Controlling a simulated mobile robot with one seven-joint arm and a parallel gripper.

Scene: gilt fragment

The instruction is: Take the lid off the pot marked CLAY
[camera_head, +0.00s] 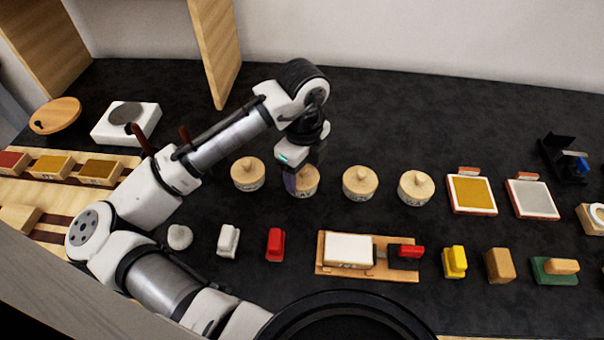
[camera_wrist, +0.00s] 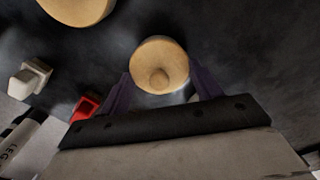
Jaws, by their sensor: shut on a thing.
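Several round pots with pale wooden knobbed lids stand in a row on the dark worktop. My gripper (camera_head: 292,183) is at the second pot from the left (camera_head: 304,190), its purple fingers pointing down. In the wrist view, the fingers (camera_wrist: 160,76) are on both sides of a round wooden lid (camera_wrist: 160,52) with a knob, and they are shut on it. I cannot tell whether the lid is lifted off its pot. The pot's marking is too small and partly hidden to read. The other pots, the first (camera_head: 247,174), third (camera_head: 360,183) and fourth (camera_head: 415,188), have their lids on.
A yellow tile (camera_head: 470,193) and a grey tile (camera_head: 531,199) stand to the right of the pots. In front are a white block (camera_head: 228,240), a red block (camera_head: 275,244) and a wooden tray (camera_head: 330,267). The worktop behind the pots is clear.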

